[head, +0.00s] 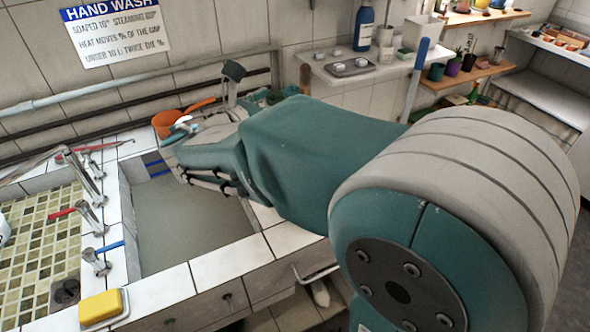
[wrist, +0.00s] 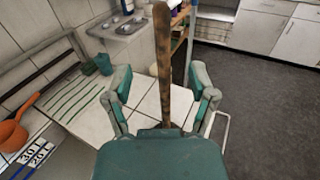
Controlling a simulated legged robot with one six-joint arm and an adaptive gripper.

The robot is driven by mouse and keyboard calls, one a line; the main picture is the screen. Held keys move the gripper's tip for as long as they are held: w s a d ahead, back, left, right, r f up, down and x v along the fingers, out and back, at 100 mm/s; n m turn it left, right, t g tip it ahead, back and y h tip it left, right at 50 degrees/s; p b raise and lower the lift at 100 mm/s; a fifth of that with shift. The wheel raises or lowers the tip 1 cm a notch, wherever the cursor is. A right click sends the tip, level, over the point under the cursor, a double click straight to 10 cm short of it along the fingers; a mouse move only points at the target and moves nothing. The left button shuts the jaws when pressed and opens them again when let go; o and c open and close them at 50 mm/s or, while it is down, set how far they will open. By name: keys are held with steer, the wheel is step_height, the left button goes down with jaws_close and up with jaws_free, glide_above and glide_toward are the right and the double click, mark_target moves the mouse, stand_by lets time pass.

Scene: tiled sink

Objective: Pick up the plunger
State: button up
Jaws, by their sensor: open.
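A brown wooden handle (wrist: 163,65), which looks like the plunger's, stands upright in the wrist view. It rises between the two fingers of my gripper (wrist: 161,78). My gripper is open, with a gap visible on each side of the handle. The handle's lower end is hidden behind my gripper's body, so I cannot see the cup or tell the exact depth. In the head view a short brown upright piece (head: 305,78) shows just behind my arm and may be the same handle. My arm hides the fingers there.
The sink basin (head: 190,225) lies left of my arm. An orange pot (head: 167,124) stands behind it; a yellow sponge (head: 101,305) is at the front left. A white ledge (head: 345,76) with dishes runs along the back. Open floor (wrist: 260,105) lies right in the wrist view.

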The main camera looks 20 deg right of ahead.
mark_target(301, 79)
steer(key=x, duration=1)
steer(key=shift+s+d, duration=0.2)
steer(key=shift+d, duration=0.05)
steer(key=shift+a+r, duration=0.1)
steer(key=shift+a, duration=0.3)
jaws_close()
steer(key=shift+d, duration=0.2)
